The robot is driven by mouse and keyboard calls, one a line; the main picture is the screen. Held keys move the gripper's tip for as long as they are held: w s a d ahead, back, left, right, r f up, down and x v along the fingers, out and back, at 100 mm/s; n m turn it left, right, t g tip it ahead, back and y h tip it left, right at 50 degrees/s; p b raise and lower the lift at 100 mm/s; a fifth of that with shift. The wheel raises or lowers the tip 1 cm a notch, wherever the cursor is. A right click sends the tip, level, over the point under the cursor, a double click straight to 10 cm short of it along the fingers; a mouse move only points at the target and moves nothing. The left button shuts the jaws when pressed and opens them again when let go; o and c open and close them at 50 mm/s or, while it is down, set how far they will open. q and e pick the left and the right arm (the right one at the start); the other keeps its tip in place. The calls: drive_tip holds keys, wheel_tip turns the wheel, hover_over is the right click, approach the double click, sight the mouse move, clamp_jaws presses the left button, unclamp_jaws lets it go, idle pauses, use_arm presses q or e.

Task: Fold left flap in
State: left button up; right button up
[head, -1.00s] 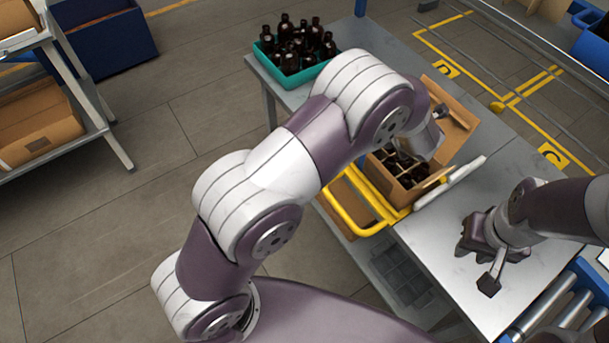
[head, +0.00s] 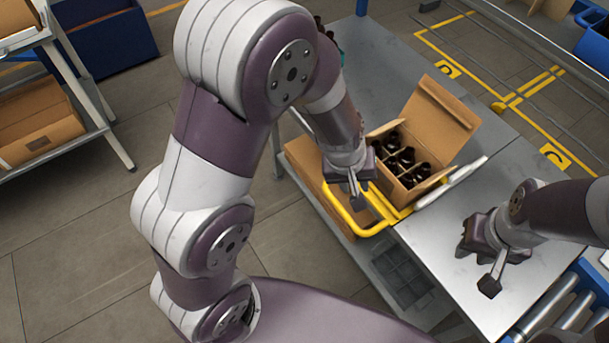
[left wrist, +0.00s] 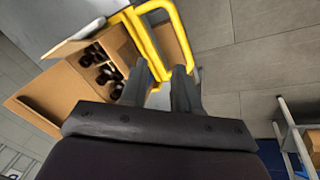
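The cardboard box (head: 407,180) stands on the metal table with dark bottles (head: 400,155) in its dividers. A tall flap (head: 446,118) stands up and leans outward at its far right side; it also shows in the left wrist view (left wrist: 43,98). Another flap (left wrist: 82,44) sticks out from the box's upper edge in the left wrist view. I cannot tell surely which is the left flap. My left gripper (head: 357,200) is just left of the box, fingers pointing down. In the left wrist view its fingers (left wrist: 160,75) are apart and empty. My right gripper (head: 490,280) is over the table, away from the box; its finger gap is unclear.
A yellow frame (head: 347,217) borders the box's left and near side, close under my left gripper. More brown cardboard (head: 303,160) lies left of it. A white bar (head: 452,182) lies right of the box. A roller conveyor (head: 560,312) is at the lower right.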

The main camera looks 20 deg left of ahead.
use_arm(q)
drive_tip(key=s+a+r+m+y, duration=0.1)
drive_tip(key=s+a, duration=0.3)
drive_tip(key=a, duration=0.5)
drive_tip(key=shift+s+a+r+g, duration=0.2)
drive_tip(key=shift+r+g, duration=0.1)
drive_tip(key=shift+r, duration=0.4)
